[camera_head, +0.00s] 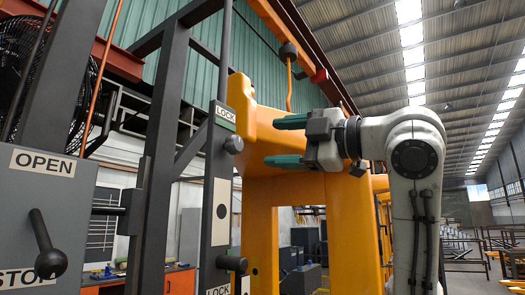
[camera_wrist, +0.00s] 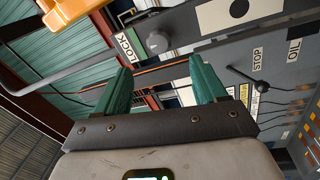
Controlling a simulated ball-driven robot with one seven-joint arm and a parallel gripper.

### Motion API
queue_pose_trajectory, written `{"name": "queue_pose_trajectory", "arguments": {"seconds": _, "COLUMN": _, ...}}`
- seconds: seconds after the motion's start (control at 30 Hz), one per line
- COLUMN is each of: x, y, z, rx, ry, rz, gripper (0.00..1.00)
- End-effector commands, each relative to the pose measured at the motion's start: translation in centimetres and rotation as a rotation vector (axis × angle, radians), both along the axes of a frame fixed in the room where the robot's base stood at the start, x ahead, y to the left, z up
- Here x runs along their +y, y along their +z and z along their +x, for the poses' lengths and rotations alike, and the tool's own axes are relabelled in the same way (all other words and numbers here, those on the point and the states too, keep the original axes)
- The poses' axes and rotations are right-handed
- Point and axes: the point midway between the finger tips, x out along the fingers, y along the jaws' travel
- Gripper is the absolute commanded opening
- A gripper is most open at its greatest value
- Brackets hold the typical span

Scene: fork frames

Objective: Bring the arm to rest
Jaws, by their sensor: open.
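My gripper (camera_head: 279,141) is raised in front of an orange machine frame in the head view, its two green fingers pointing left. The fingers are spread apart with nothing between them. My white arm (camera_head: 414,165) rises at the right, bends at the top and carries the gripper to the left. In the wrist view my gripper (camera_wrist: 162,67) shows both fingers apart and empty. The fingertips appear clear of the grey post, though the exact gap cannot be told.
A grey post (camera_head: 217,185) with LOCK labels and knobs stands left of the gripper. A grey panel (camera_head: 50,215) marked OPEN and STOP has a black lever (camera_head: 45,250). The orange frame (camera_head: 262,200) stands behind the gripper. An orange-fronted bench (camera_head: 178,281) is at lower left.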

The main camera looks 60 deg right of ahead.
Motion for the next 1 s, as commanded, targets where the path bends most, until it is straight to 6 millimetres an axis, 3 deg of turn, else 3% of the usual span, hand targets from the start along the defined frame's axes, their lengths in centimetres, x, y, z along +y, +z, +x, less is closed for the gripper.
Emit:
{"name": "queue_pose_trajectory", "arguments": {"seconds": 0.2, "x": 0.01, "y": -0.20, "z": -1.43, "rx": 0.001, "ry": 0.001, "rz": -0.002, "gripper": 0.71}}
{"name": "queue_pose_trajectory", "arguments": {"seconds": 1.0, "x": -0.03, "y": -0.17, "z": -1.46, "rx": 0.000, "ry": 0.000, "rz": -0.001, "gripper": 0.71}}
